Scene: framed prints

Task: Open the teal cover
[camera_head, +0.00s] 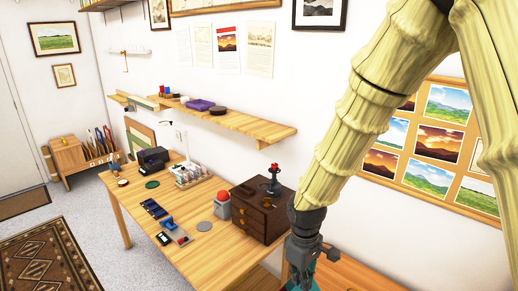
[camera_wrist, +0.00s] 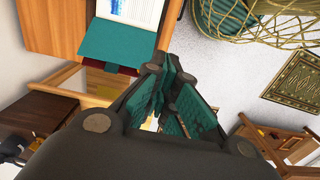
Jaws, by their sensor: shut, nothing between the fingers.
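A flat teal panel (camera_wrist: 118,42), which looks like the teal cover, lies on a wooden surface at the upper left of the wrist view. A white sheet with a blue printed picture (camera_wrist: 136,8) adjoins its far edge, and a dark red strip shows at its near edge. My gripper (camera_wrist: 172,90) is shut and empty, its teal-padded fingers apart from the panel in the picture. In the head view my gripper (camera_head: 303,270) hangs at the bottom, right of the dark drawer box. Teal shows beside it there; I cannot tell whether it is pads or cover.
The wooden table (camera_head: 188,266) holds a dark drawer box (camera_head: 262,215), a grey-and-red container (camera_head: 222,205) and small items. A wall shelf (camera_head: 250,128) runs above it. A patterned rug (camera_head: 45,262) lies at left. A wire-like basket or chair (camera_wrist: 245,22) stands at the wrist view's upper right.

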